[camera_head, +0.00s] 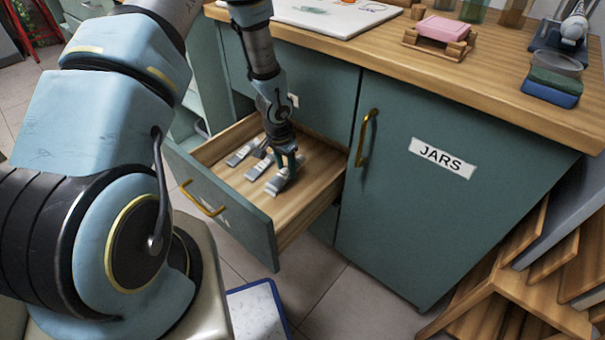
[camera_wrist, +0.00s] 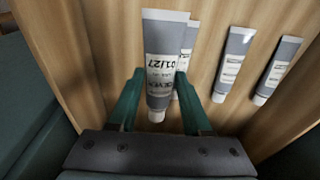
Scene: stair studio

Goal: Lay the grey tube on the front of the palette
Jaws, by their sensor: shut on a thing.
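My gripper (camera_head: 285,160) reaches down into an open wooden drawer (camera_head: 305,210) and is shut on a grey tube (camera_head: 277,184). In the wrist view the held grey tube (camera_wrist: 160,58) has a white label and a pale cap, and stands between the two green fingers (camera_wrist: 160,100). I cannot tell if it still touches the drawer floor. Several similar grey tubes lie in the drawer: one partly hidden behind the held one (camera_wrist: 190,42), and others to the right (camera_wrist: 231,65). A white board with paint marks (camera_head: 335,22) lies on the worktop; I cannot tell if it is the palette.
The wooden worktop (camera_head: 480,88) stands above the drawer. It bears a pink block on a wooden rack (camera_head: 442,28) and a blue and green stack with a dish (camera_head: 553,82). A cupboard door labelled JARS (camera_head: 400,210) is right of the drawer. Wooden boards lean lower right.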

